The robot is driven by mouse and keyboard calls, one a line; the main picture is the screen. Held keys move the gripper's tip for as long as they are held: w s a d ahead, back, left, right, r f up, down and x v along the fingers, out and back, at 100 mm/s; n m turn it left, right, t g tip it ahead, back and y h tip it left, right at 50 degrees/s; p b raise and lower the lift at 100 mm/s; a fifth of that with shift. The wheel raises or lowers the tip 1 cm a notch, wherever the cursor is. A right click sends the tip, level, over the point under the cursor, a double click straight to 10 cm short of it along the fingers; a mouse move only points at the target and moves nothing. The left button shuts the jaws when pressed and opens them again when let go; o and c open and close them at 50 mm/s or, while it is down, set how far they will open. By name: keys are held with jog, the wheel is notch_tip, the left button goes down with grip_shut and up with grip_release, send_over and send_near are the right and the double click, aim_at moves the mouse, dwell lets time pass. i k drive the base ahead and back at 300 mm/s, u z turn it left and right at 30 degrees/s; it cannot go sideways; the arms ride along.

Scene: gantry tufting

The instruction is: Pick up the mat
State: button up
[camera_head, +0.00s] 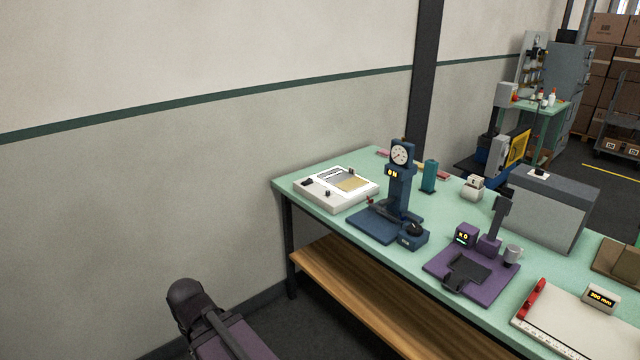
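I cannot tell for sure which thing is the mat. A flat tan square (352,184) lies on the white device (325,199) at the table's far left end. A flat dark pad (469,269) lies on the purple device (440,264) nearer the middle. A flat brown piece (617,258) lies at the right edge, partly cut off by the picture. My gripper is not in view; only a dark part, seemingly of my arm, shows at the bottom left, well apart from the table.
The long green table (345,216) has a wooden shelf (350,291) below. On it stand a blue gauge stand (400,185), a teal cylinder (429,176), a grey box (552,208), a cup (513,254) and a white board with a ruler edge (568,322). A wall is behind.

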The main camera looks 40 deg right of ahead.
aim_at(342, 176)
jog(key=u, duration=0.65)
jog(key=i, duration=2.6)
jog(key=z, duration=1.05)
